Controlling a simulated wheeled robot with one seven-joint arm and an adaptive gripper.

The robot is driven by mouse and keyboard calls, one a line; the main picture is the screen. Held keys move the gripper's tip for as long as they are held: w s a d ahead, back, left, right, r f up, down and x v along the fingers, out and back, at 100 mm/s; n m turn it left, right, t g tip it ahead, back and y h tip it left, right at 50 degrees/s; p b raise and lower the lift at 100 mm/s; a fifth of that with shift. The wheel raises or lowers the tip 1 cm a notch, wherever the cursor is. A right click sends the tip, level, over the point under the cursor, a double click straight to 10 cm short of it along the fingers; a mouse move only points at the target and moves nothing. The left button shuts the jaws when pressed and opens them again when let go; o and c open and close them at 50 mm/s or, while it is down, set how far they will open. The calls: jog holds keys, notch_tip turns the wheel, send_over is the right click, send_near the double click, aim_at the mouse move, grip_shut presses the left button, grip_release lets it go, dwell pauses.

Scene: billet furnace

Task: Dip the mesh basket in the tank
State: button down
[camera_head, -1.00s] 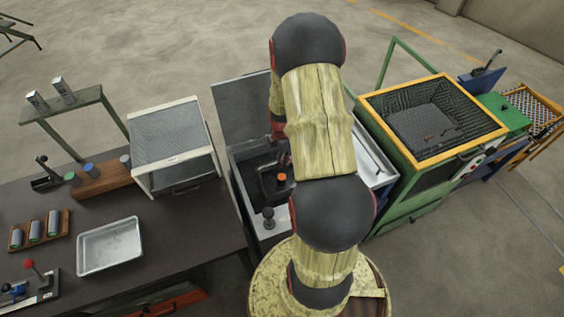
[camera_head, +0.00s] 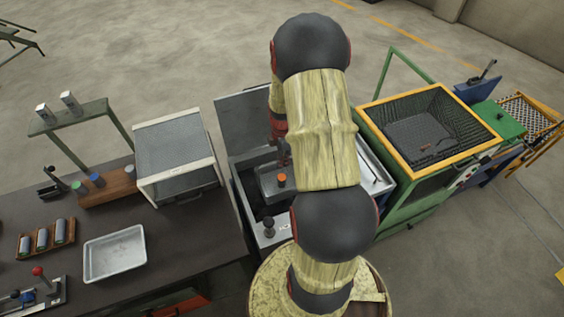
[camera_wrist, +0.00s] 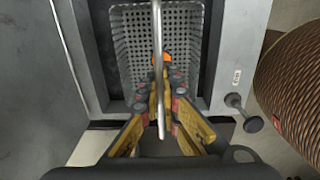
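The grey mesh basket (camera_wrist: 128,45) is under my gripper in the wrist view, with perforated walls and floor. A thin upright metal handle rises from its middle, with an orange piece on it. My gripper (camera_wrist: 160,78) has its fingers closed around this handle. My arm hides part of both. The basket's exact height and any liquid level are unclear.
A dark knob (camera_head: 268,224) stands on the tank's front ledge. A mesh-topped box (camera_head: 177,155) and a metal tray (camera_head: 114,254) are on the bench at left. A green, yellow-rimmed furnace bin (camera_head: 374,116) stands close at right.

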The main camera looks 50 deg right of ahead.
jog(key=shift+r+p, duration=1.4)
jog(key=shift+r, duration=1.2)
jog(key=shift+w, duration=0.1)
